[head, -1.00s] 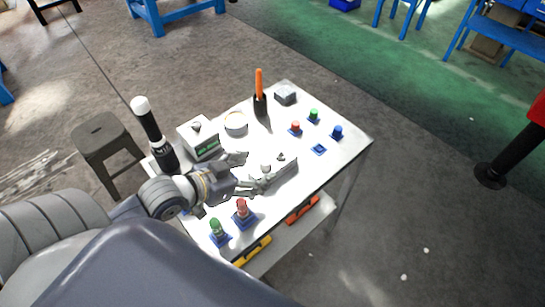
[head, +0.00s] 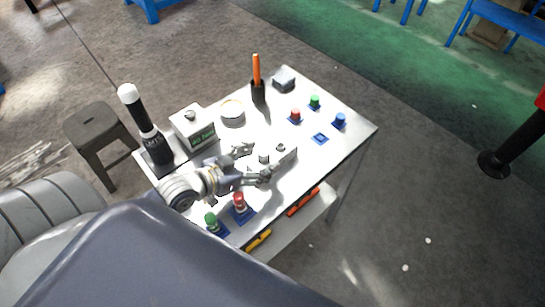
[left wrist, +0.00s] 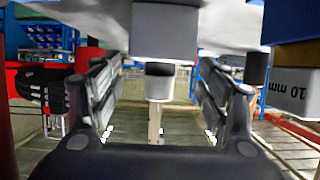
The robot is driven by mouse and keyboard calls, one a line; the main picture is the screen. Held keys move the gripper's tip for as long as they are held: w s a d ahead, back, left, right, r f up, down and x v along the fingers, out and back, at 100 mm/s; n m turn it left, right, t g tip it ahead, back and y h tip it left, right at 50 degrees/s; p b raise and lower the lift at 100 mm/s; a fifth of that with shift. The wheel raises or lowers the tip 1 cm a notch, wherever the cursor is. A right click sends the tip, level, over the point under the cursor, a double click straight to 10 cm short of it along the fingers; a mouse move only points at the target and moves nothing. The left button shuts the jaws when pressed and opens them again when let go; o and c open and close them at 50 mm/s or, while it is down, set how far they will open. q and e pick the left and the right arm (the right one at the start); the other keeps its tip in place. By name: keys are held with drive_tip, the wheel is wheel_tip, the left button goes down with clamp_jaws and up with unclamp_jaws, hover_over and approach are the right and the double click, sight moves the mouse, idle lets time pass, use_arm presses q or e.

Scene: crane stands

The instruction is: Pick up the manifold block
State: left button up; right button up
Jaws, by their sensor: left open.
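The manifold block (head: 286,153) is a grey block with small round fittings on top, standing on the white table. My left gripper (head: 258,160) is open at the block's near left end, its fingers spread to either side of that end. In the left wrist view, which shows the table surface at the top, the grey block (left wrist: 165,30) lies ahead, centred between the open fingers of the left gripper (left wrist: 160,75). A dark-and-light cylindrical fitting (left wrist: 159,82) juts from it. Whether a finger touches the block cannot be told. My right gripper is not in view.
Red (head: 239,203) and green (head: 211,221) pegs on blue bases stand close to my left gripper. A white box (head: 193,128), round dish (head: 232,112) and black-and-white cylinder (head: 146,125) stand behind it. More small pegs occupy the far right. The table's right front is clear.

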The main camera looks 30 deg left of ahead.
sight(273, 153)
use_arm(q)
drive_tip(key=shift+w+d+f, duration=0.1)
drive_tip(key=shift+w, duration=0.25)
drive_tip(key=x, duration=0.4)
drive_tip(key=shift+w+f, duration=0.1)
drive_tip(key=shift+w+d+f, duration=0.15)
drive_tip(key=shift+w+d, duration=0.05)
drive_tip(key=shift+w, duration=0.1)
drive_tip(key=shift+c, duration=1.3)
drive_tip(key=c, duration=1.4)
drive_tip(key=shift+r, duration=0.2)
drive_tip(key=shift+w, duration=0.1)
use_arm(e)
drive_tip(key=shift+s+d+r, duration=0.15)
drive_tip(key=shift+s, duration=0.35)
